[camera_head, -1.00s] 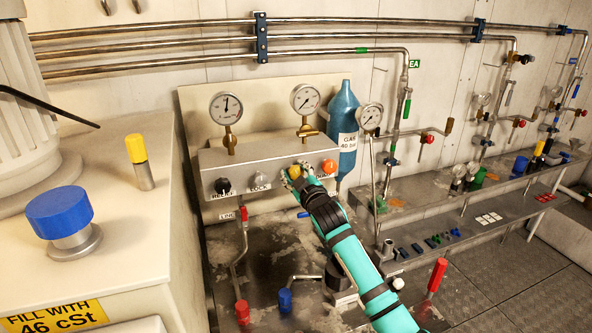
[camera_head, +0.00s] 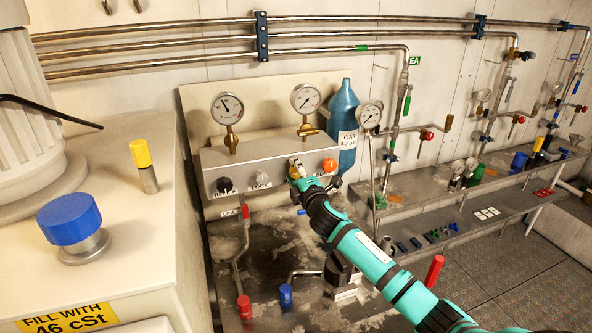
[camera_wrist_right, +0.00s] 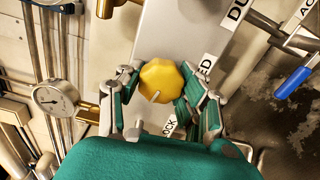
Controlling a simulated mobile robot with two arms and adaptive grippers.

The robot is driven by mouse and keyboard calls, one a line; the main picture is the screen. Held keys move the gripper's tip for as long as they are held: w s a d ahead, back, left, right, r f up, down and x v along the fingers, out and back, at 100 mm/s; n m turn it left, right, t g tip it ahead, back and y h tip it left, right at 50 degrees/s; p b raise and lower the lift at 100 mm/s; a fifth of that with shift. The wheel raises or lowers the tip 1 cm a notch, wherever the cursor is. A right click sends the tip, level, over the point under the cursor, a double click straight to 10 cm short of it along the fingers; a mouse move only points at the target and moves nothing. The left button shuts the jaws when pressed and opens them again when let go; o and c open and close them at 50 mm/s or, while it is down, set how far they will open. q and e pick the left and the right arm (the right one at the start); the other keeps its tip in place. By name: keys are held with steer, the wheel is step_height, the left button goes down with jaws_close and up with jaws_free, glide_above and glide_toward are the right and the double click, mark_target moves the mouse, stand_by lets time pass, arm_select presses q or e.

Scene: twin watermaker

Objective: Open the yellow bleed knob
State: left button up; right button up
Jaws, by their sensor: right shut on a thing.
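The yellow bleed knob (camera_head: 294,173) is on the front of the grey panel box (camera_head: 285,150), largely hidden by my gripper in the head view. The wrist view shows the lobed yellow knob (camera_wrist_right: 161,80) with a light pointer mark. My right gripper (camera_wrist_right: 158,88) has its fingers on both sides of the knob and is shut on it. In the head view the right gripper (camera_head: 300,174) reaches the panel from the lower right. My left gripper is not in view.
An orange knob (camera_head: 329,165) sits close right of the gripper; a black knob (camera_head: 224,185) and a grey knob (camera_head: 262,178) are to the left. Gauges (camera_head: 227,108) stand above the box. A blue gas bottle (camera_head: 343,125) is behind its right end. A red-handled valve (camera_head: 245,211) hangs below.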

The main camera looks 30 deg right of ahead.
steer(key=shift+f+n, duration=0.1)
steer(key=shift+n, duration=1)
steer(key=o, duration=1.2)
steer(key=shift+s, duration=0.2)
steer(key=v, duration=1.1)
steer(key=shift+s+a, duration=0.2)
steer(key=shift+s, duration=0.1)
